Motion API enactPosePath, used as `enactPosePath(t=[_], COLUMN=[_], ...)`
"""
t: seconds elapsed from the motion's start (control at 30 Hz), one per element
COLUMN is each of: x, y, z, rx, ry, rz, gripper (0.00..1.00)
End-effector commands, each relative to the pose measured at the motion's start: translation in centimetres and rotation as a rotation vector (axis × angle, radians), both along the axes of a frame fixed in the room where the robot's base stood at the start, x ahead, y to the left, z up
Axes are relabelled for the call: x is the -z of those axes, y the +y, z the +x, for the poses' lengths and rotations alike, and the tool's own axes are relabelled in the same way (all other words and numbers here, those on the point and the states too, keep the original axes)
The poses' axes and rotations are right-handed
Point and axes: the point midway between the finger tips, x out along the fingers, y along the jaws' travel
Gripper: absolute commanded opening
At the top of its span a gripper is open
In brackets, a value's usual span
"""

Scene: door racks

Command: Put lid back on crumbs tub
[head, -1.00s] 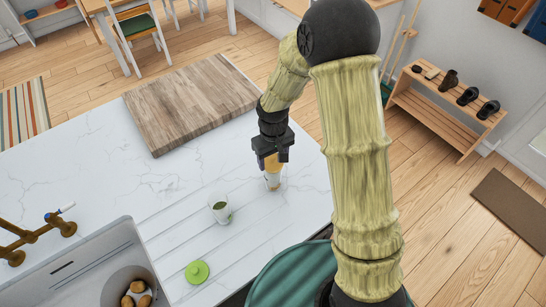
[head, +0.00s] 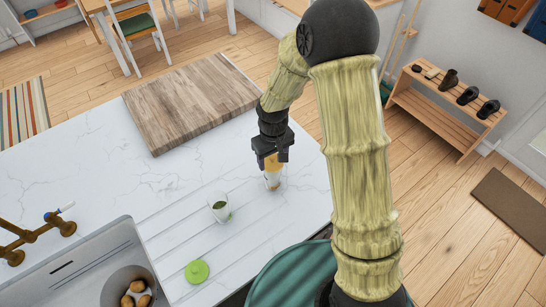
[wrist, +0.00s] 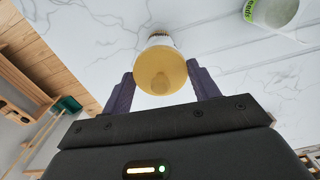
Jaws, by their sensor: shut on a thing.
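My gripper (head: 271,160) points down over the counter, its two purple-grey fingers (wrist: 163,80) on either side of a yellow-orange lid with a round knob (wrist: 160,68). The fingers are shut on this lid, which also shows in the head view (head: 270,163). A small pale tub (head: 272,182) stands upright on the counter directly below the lid. In the wrist view the lid covers most of the tub, and only a pale strip (wrist: 160,38) shows behind it. I cannot tell whether the lid is seated or slightly above the rim.
A white tub with green lettering (head: 220,209) stands open to the left, also in the wrist view (wrist: 272,12). A green lid (head: 197,271) lies near the sink (head: 95,262). A wooden board (head: 190,103) lies behind. The counter (head: 90,180) is otherwise clear.

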Motion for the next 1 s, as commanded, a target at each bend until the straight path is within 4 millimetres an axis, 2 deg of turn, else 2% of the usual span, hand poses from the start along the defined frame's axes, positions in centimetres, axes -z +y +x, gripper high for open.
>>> enactPosePath(t=[0.43,0.47,0.57,0.6,0.77,0.8,0.87,1.0], x=[0.05,0.04,0.04,0.04,0.04,0.04,0.04,0.04], y=[0.01,0.01,0.01,0.01,0.01,0.00,0.00,0.00], z=[0.02,0.02,0.02,0.02,0.02,0.01,0.01,0.01], rx=[0.000,0.000,0.000,0.000,0.000,0.000,0.000,0.000], ry=[0.000,0.000,0.000,0.000,0.000,0.000,0.000,0.000], rz=[0.000,0.000,0.000,0.000,0.000,0.000,0.000,0.000], gripper=[0.39,0.62,0.82,0.86,0.86,0.88,0.99,1.00])
